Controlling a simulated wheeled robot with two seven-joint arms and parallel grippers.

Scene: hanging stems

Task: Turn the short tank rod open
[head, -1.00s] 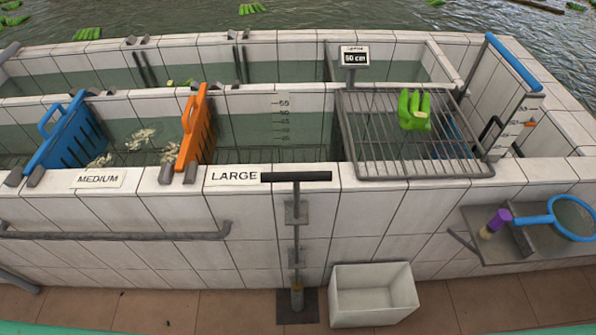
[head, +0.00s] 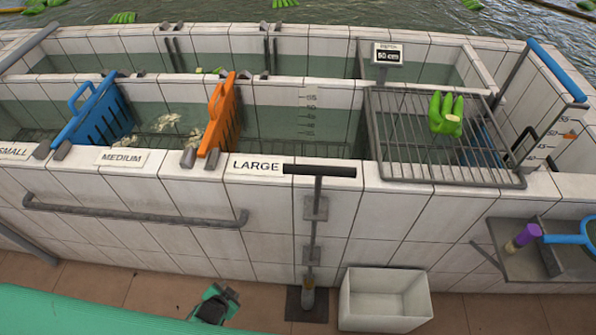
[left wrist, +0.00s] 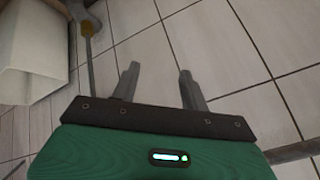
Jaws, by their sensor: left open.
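A rod with a dark T-shaped handle (head: 318,169) stands upright against the tank's front wall, just right of the LARGE label. Its shaft (head: 313,230) runs down through wall brackets to a brass-coloured foot on a dark floor plate. My left gripper (head: 218,293) is low in the head view, left of the rod's foot and apart from it. In the left wrist view my left gripper (left wrist: 157,76) is open, with nothing between its fingers. The rod's lower shaft (left wrist: 89,60) shows there beyond the fingers, to their left. My right gripper is in neither view.
A white bin (head: 385,323) stands right of the rod's foot. A grey rail (head: 130,214) runs along the wall at left. A wire rack (head: 400,165) holding green bananas (head: 446,112) spans the tank at right. A shelf (head: 520,262) juts out at right.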

